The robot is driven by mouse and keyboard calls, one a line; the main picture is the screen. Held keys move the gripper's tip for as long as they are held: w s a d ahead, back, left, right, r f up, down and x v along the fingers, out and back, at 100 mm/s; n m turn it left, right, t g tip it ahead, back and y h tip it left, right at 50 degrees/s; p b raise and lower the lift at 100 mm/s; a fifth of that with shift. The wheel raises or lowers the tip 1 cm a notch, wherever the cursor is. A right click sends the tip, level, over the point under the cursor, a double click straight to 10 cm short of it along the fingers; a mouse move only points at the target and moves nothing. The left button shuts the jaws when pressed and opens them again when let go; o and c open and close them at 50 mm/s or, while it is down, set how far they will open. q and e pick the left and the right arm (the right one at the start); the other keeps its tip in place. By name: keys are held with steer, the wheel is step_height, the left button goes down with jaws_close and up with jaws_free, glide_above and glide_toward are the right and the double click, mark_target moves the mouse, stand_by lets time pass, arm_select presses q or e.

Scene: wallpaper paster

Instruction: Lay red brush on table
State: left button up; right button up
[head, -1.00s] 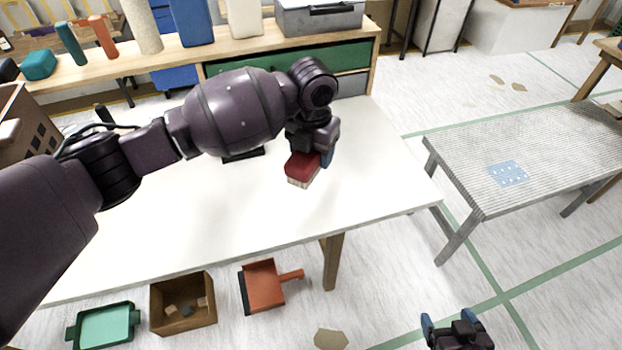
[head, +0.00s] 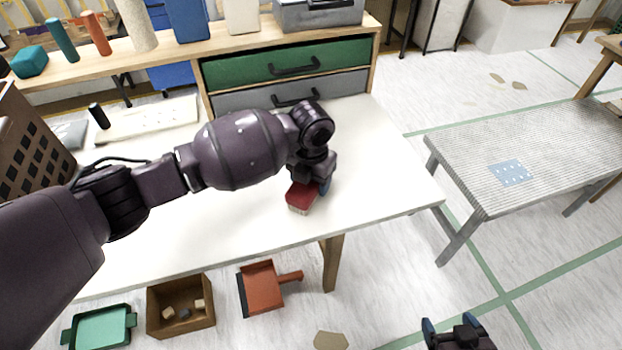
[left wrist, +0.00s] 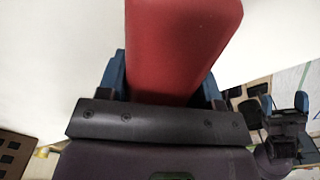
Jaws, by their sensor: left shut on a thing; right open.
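The red brush (head: 301,196) has a red body and pale bristles on its lower edge. My left gripper (head: 322,187) is shut on it, low over the right part of the white table (head: 372,165). I cannot tell whether the bristles touch the tabletop. In the left wrist view the red brush (left wrist: 180,45) sits between the blue fingers of my left gripper (left wrist: 165,85), with white tabletop beyond. My right gripper (head: 452,330) is open and empty at the bottom of the head view, over the floor and away from the table.
A drawer unit (head: 285,68) and a shelf with rolls stand behind the table. A brown crate (head: 30,150) is at the left. An orange dustpan (head: 265,288), a wooden box (head: 180,325) and a green tray (head: 102,328) lie below the front edge. The tabletop around the brush is clear.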

arm_select(q)
steer(key=shift+f, duration=0.1)
steer(key=o, duration=0.9)
steer(key=shift+o, duration=0.2)
steer(key=shift+r, duration=0.25)
step_height(320, 180, up, 12)
steer(key=shift+f+p, duration=0.15)
steer(key=shift+p, duration=0.85)
